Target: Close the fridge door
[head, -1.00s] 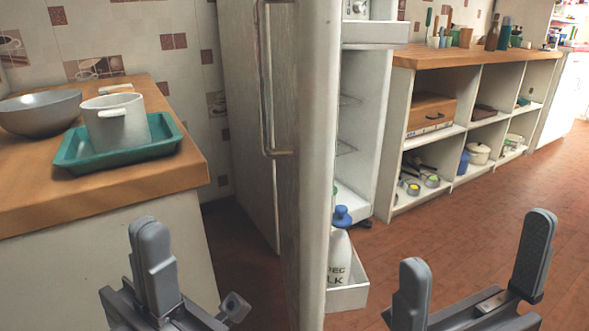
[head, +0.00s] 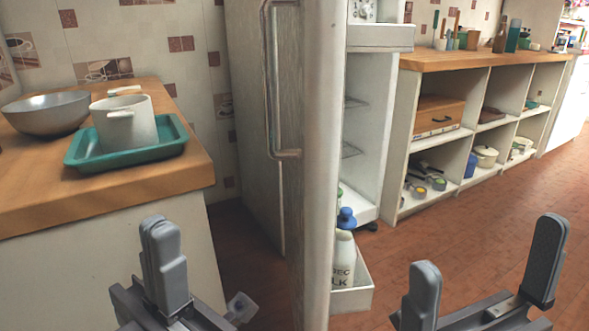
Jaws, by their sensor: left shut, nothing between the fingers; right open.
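The fridge door (head: 322,180) stands open, seen nearly edge-on in the middle of the head view. Its long metal handle (head: 271,80) is on the left face. To the right of the edge, door shelves show, the lower one holding a white milk bottle with a blue cap (head: 343,262). The fridge body (head: 370,130) with wire shelves shows behind the door. My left gripper (head: 165,270) is shut and empty, left of the door and apart from it. My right gripper (head: 482,275) is open and empty, right of the door.
At left, a wooden-topped counter (head: 180,185) holds a grey bowl (head: 45,115) and a white pot (head: 126,125) on a teal tray (head: 80,158). At right, an open shelf unit (head: 408,150) runs along the wall. The tiled floor (head: 470,225) before it is clear.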

